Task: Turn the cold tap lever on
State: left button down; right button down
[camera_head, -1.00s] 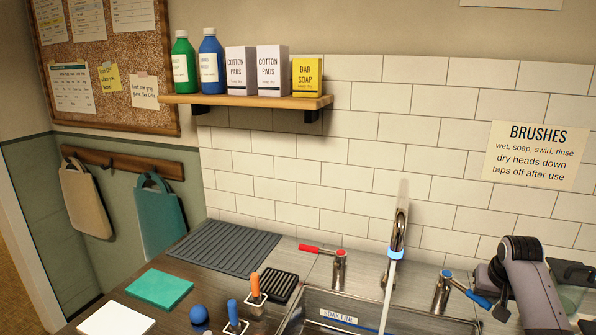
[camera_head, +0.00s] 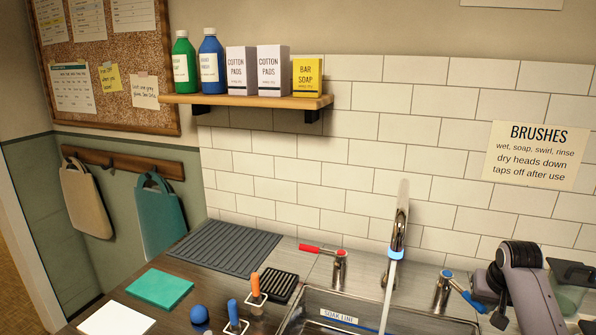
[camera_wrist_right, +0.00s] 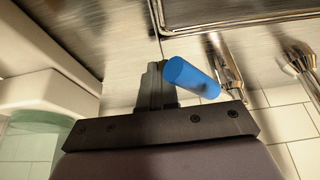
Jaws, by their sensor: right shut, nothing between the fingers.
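The cold tap (camera_head: 442,290) is a chrome post with a blue lever (camera_head: 468,297) at the right of the sink. The lever points right and toward the front. A pale stream runs down from the blue-ringed spout (camera_head: 397,240). My right gripper (camera_head: 499,317) is just right of the lever's end, partly hidden by the frame's lower edge. In the right wrist view, the blue lever (camera_wrist_right: 190,77) lies beside the shut, empty fingers (camera_wrist_right: 152,78); whether they touch cannot be told. My left gripper is not in view.
The red-levered tap (camera_head: 338,262) stands left of the spout. The steel sink (camera_head: 300,300) lies below. Brushes in holders (camera_head: 257,290), a black soap rack (camera_head: 280,285) and a ribbed mat (camera_head: 225,248) occupy the left counter. A glass-like container (camera_head: 568,298) is close behind my right arm.

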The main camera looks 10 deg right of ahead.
jog(key=shift+r, duration=0.1)
notch_tip(320, 180, up, 12)
dwell(1.3)
